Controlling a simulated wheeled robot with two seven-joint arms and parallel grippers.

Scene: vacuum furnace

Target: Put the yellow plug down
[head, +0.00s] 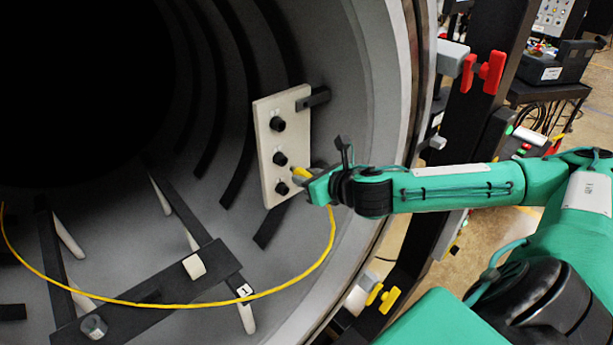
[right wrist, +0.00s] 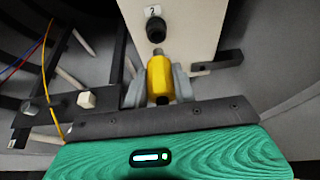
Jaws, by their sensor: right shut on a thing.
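The yellow plug (head: 301,172) is in my right gripper (head: 308,178), in front of the lower part of a pale socket panel (head: 268,150). In the right wrist view the yellow plug (right wrist: 160,78) sits between the two grey fingers of my right gripper (right wrist: 160,85), which is shut on it. Its metal tip points toward a black socket (right wrist: 156,30) labelled 2 and appears apart from it. A yellow cable (head: 325,255) hangs down near the gripper and curves left across the furnace. My left gripper is not in view.
The panel bears three black sockets in a column, the top one (head: 277,124) clear of my arm. A dark rack (head: 150,290) with white posts lies low in the furnace. The round furnace rim (head: 408,80) stands close to my right arm.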

